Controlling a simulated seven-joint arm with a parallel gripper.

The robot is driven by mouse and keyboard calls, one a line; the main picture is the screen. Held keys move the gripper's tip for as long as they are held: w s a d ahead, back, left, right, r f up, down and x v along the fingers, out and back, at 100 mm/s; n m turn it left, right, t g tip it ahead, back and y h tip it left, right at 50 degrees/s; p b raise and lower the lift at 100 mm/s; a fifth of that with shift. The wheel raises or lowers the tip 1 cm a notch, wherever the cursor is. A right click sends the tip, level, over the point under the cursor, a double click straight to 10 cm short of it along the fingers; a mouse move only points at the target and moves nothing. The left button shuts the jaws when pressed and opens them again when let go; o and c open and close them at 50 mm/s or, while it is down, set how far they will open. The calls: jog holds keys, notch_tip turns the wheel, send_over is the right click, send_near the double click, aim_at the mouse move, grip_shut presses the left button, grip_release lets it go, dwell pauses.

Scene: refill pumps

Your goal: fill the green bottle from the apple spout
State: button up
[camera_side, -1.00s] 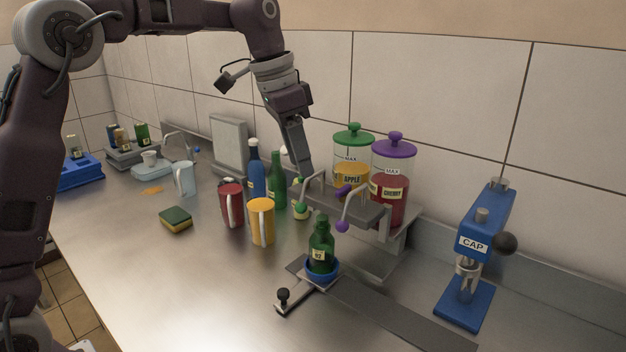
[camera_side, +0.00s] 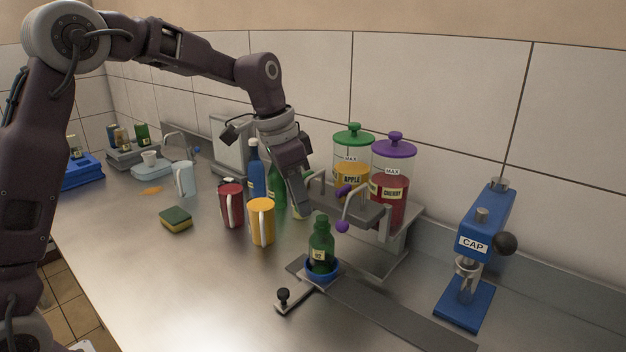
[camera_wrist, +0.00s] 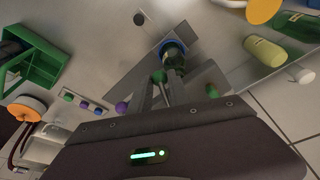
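The green bottle (camera_side: 321,243), labelled 02, stands upright in a blue cup holder (camera_side: 337,272) on a metal slide. Its fill level cannot be made out. The apple jar (camera_side: 352,172), with a green lid and orange contents, stands on the dispenser at the back. My gripper (camera_side: 303,212) points down beside the left end of the dispenser, behind and left of the bottle. The wrist view shows its fingers (camera_wrist: 158,92) close together, with a green knob (camera_wrist: 158,76) near their tips; contact is unclear. The apple spout is partly hidden by my gripper in the side view.
A yellow mug (camera_side: 261,222), a red mug (camera_side: 230,205) and a blue bottle (camera_side: 255,172) stand left of my gripper. A blue cap press (camera_side: 475,260) is at right.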

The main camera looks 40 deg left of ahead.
grip_shut()
jog(key=shift+s+a+x, duration=0.1)
jog(key=shift+s+x, duration=0.05)
jog(key=shift+x, duration=0.7)
jog(key=shift+s+a+x, duration=0.1)
jog(key=shift+s+x, duration=0.1)
jog(key=shift+x, duration=0.6)
jog(key=shift+s+a+x, duration=0.1)
jog(key=shift+s+x, duration=0.05)
jog(key=shift+x, duration=0.7)
jog(key=shift+s+f, duration=0.1)
jog(key=shift+f, duration=0.05)
dwell(4.2)
jog(key=v, duration=0.3)
jog(key=w+v, duration=0.1)
jog(key=shift+d+r, duration=0.25)
jog(key=shift+r, duration=0.1)
jog(key=o, duration=0.8)
grip_release()
jog(key=shift+f, duration=0.1)
